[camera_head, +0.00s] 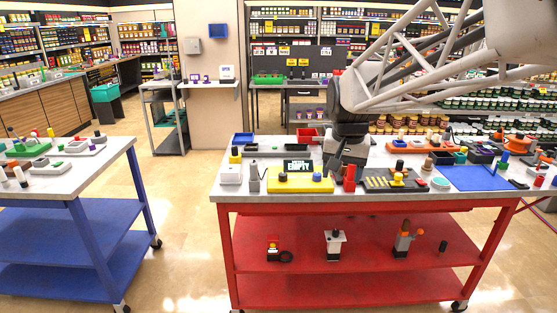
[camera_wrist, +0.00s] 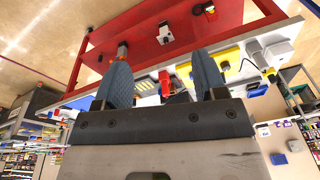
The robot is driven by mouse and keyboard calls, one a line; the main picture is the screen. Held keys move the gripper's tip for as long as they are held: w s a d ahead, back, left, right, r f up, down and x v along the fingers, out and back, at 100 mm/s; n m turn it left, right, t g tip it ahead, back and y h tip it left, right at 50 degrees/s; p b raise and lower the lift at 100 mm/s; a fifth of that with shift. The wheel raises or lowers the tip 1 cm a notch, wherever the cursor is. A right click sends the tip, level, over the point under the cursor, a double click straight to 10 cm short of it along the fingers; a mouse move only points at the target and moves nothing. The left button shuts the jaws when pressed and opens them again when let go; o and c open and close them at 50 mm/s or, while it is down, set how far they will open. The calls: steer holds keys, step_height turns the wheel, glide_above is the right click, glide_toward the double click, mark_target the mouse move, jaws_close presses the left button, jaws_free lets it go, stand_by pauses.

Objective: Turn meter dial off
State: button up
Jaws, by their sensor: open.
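A yellow meter base (camera_head: 300,187) sits near the front edge of the red table, left of my gripper. It carries a black display (camera_head: 298,166) with green-white lettering and two round dials: a left dial (camera_head: 283,177) and a right dial (camera_head: 315,177). I cannot tell which dial is the off control. My gripper (camera_head: 345,163) is above the tabletop, to the right of the meter. In the wrist view, which is upside down, my gripper (camera_wrist: 162,72) is open with nothing between its fingers. The yellow base (camera_wrist: 230,55) shows there partly behind the right finger.
A red upright piece (camera_head: 349,178) stands close right of the meter. Beyond it is a dark tray with yellow parts (camera_head: 397,180). A white box (camera_head: 231,174) and a grey block (camera_head: 254,178) stand to the left. A blue mat (camera_head: 475,178) lies at the right.

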steer(key=w+a+f+m, duration=0.1)
steer(key=w+a, duration=0.2)
steer(key=w, duration=1)
steer(key=m+g, duration=0.2)
steer(key=m, duration=0.2)
glide_above(283, 174)
steer(key=f, duration=1.6)
steer(key=shift+s+d+f, duration=0.1)
steer(key=shift+s+d, duration=0.1)
steer(key=shift+w+a+f, duration=0.15)
steer(key=shift+w+f, duration=0.05)
steer(key=shift+w, duration=0.1)
steer(key=shift+f, duration=0.1)
steer(key=shift+f, duration=3.8)
steer(key=c, duration=0.9)
